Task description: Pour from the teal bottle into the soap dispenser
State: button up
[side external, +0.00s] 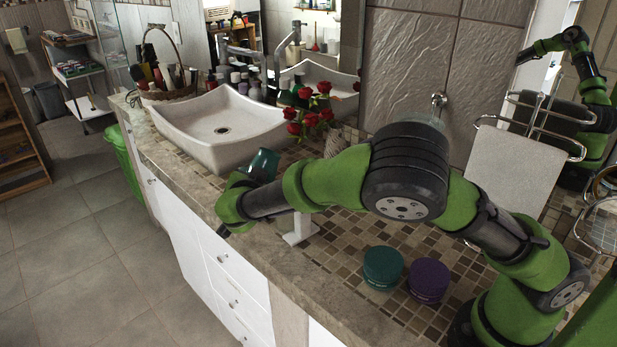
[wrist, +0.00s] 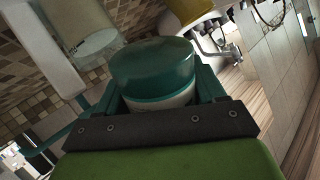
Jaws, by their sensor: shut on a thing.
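My gripper (side external: 238,198) is shut on the teal bottle (side external: 263,165), above the counter's front part. The bottle looks tilted in the side view. In the wrist view the bottle (wrist: 152,72) fills the space between the jaws, with its rounded teal end and a paler band below. A white upright object with a flat base (side external: 300,230), possibly the soap dispenser, stands on the counter under my forearm. Its upper part is hidden by the arm, so I cannot tell for sure. The bottle's opening and any liquid do not show clearly.
A teal jar (side external: 382,268) and a purple jar (side external: 429,280) stand on the tiled counter, right of the white object. A white basin (side external: 222,128), red flowers (side external: 309,112) and a basket (side external: 168,92) stand behind or left. The counter's front edge (side external: 262,262) is close below my gripper.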

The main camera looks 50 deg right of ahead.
jog(key=shift+a+f+m+y, duration=0.2)
jog(key=shift+a+m+y, duration=0.15)
jog(key=shift+m+y, duration=0.2)
jog(key=shift+w+a+r+m+g+y, duration=0.15)
jog(key=shift+a+m+y, duration=0.15)
jog(key=shift+y, duration=0.3)
jog(key=shift+s+a+m+g+y, duration=0.15)
jog(key=shift+m+y, duration=0.2)
jog(key=shift+y, duration=0.2)
jog(key=shift+w+a+r+m+y, duration=0.1)
jog(key=shift+r+m+y, duration=0.15)
jog(key=shift+y, duration=0.3)
jog(key=shift+w+a+r+m+y, duration=0.1)
jog(key=shift+m+y, duration=0.25)
jog(key=shift+y, duration=0.2)
jog(key=shift+r+m+y, duration=0.3)
jog(key=shift+r+y, duration=0.05)
jog(key=shift+y, duration=0.25)
jog(key=shift+r+y, duration=0.3)
jog(key=shift+y, duration=0.1)
jog(key=shift+a, duration=0.1)
